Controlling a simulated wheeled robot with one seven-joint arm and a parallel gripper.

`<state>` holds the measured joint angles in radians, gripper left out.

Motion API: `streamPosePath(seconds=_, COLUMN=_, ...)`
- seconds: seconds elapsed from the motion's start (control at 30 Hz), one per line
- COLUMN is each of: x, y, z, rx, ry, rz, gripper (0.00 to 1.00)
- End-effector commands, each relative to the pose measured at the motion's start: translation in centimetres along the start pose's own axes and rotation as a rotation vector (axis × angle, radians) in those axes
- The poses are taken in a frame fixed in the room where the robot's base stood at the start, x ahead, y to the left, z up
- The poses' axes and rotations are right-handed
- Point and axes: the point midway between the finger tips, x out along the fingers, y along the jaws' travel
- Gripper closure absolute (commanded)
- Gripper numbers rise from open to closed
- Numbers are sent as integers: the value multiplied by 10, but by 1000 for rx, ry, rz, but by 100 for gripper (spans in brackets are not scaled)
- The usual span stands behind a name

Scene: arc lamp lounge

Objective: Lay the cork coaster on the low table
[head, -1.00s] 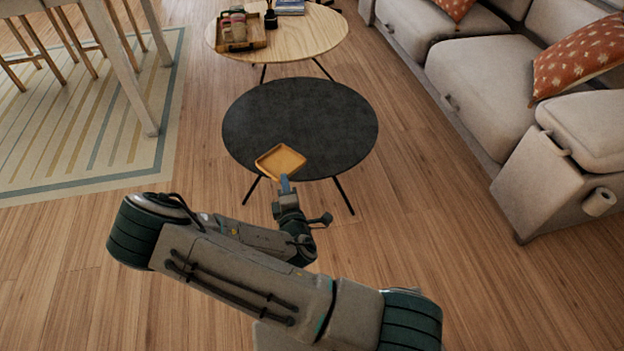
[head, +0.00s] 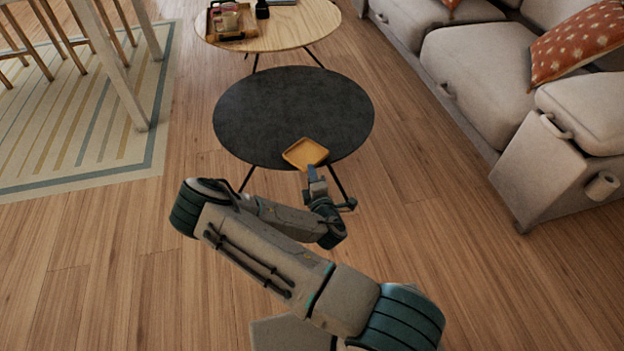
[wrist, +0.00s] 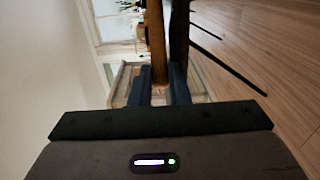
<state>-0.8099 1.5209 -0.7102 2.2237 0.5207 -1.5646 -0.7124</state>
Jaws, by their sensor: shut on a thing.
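The cork coaster (head: 305,153) is a square orange-tan piece with a raised rim, seen in the head view over the near edge of the black round low table (head: 290,105). My gripper (head: 312,172) is shut on the coaster's near edge. In the wrist view the coaster (wrist: 156,45) shows edge-on between the two blue fingers (wrist: 159,85), beside the dark edge of the table (wrist: 179,45). I cannot tell whether the coaster touches the tabletop. The black tabletop is otherwise bare.
A light wooden round table (head: 285,30) behind holds a wooden tray (head: 226,35) with items. A grey sofa (head: 480,80) stands on the right. A striped rug (head: 90,130) and table legs are on the left. Wooden floor is clear around the black table.

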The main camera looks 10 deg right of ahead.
Motion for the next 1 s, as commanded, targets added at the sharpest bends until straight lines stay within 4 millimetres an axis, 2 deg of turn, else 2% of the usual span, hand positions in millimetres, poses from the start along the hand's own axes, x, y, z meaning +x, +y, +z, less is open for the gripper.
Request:
streamPosePath(seconds=0.07, x=0, y=-9, z=0, rx=0, ry=0, rz=0, gripper=100)
streamPosePath(seconds=0.33, x=0, y=-9, z=-1, rx=0, ry=0, rz=0, gripper=100)
streamPosePath(seconds=0.37, x=0, y=-8, z=-1, rx=0, ry=0, rz=0, gripper=76)
streamPosePath(seconds=0.4, x=0, y=-8, z=-1, rx=0, ry=0, rz=0, gripper=65)
streamPosePath(seconds=0.43, x=0, y=-8, z=-1, rx=0, ry=0, rz=0, gripper=63)
streamPosePath(seconds=0.77, x=-2, y=-7, z=0, rx=0, ry=0, rz=-1, gripper=63)
streamPosePath(seconds=0.87, x=-13, y=-6, z=0, rx=-1, ry=-1, rz=-3, gripper=63)
streamPosePath(seconds=1.0, x=-41, y=-5, z=0, rx=-3, ry=-1, rz=-4, gripper=63)
